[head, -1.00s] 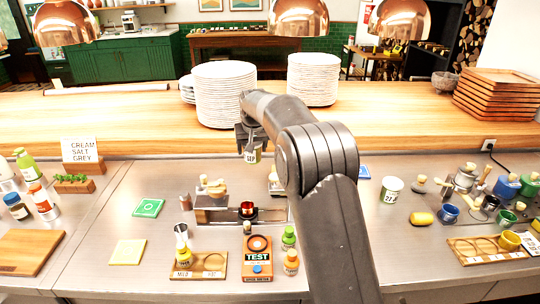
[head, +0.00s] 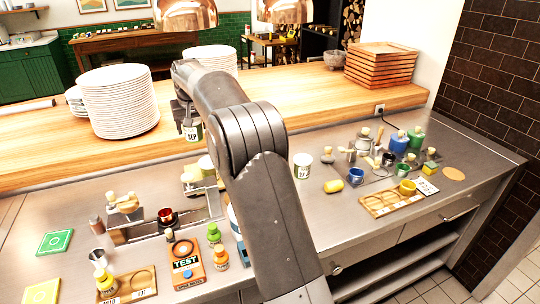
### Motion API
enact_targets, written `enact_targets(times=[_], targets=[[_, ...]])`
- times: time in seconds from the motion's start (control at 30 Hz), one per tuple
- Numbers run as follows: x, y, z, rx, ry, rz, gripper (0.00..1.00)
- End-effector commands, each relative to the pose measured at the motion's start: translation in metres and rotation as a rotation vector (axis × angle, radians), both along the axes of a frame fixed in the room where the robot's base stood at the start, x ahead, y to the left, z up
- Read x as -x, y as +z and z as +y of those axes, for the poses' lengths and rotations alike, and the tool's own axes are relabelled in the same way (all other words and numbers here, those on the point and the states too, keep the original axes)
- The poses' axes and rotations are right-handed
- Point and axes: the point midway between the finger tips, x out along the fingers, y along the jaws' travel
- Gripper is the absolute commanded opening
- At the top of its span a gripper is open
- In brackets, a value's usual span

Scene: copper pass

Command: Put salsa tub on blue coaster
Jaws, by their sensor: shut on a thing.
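My gripper (head: 186,112) points down over the counter, left of my arm's elbow. It is shut on a small tub (head: 193,132) with a pale label that seems to read "SEP". The tub hangs upright above the steel worktop, in front of the plate stacks. I cannot read whether it is salsa. No blue coaster shows clearly now; my arm covers the middle of the worktop.
A white labelled tub (head: 302,165) stands right of my arm. Several cups, bottles and a wooden tray (head: 390,200) crowd the right worktop. Plate stacks (head: 118,100) stand on the wooden shelf. A scale-like stand (head: 125,215) and the orange TEST box (head: 187,264) are at lower left.

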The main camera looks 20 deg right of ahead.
Motion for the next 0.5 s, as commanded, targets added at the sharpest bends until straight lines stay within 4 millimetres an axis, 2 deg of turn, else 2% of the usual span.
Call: enact_targets(times=[0.03,0.17,0.3,0.4,0.5], targets=[[-0.001,0.001,-0.028,0.001,-0.035,-0.001,0.36],[0.002,0.001,-0.098,0.000,-0.120,-0.002,0.36],[0.013,0.001,-0.174,0.000,-0.213,-0.002,0.36],[0.025,0.001,-0.226,-0.001,-0.277,-0.003,0.36],[0.037,0.001,-0.269,0.000,-0.330,-0.003,0.36]])
